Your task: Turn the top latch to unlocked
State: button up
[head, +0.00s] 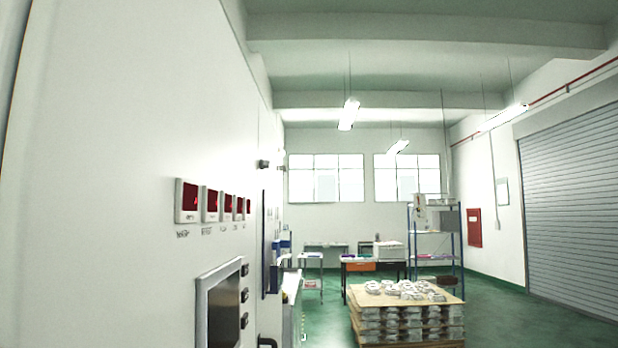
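A tall white cabinet face (110,150) fills the left side of the head view, seen at a steep angle. A small dark fitting (263,164) sticks out high on its far part; it may be the top latch, but it is too small to tell its shape or position. A black handle-like part (267,342) shows low on the cabinet, cut by the bottom edge. I cannot tell whether it is a latch. My gripper is not in view.
The cabinet carries a row of red displays (187,201), a dark screen (222,308) and black knobs (244,295). A pallet stack of castings (408,325) stands ahead right. Shelving (435,245) and tables stand behind. Green floor (530,315) is clear at right.

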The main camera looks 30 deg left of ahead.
aim_at(264, 164)
jog(key=i, duration=0.8)
jog(key=u, duration=2.05)
jog(key=k, duration=0.45)
jog(key=z, duration=0.7)
jog(key=i, duration=0.75)
jog(key=u, duration=0.25)
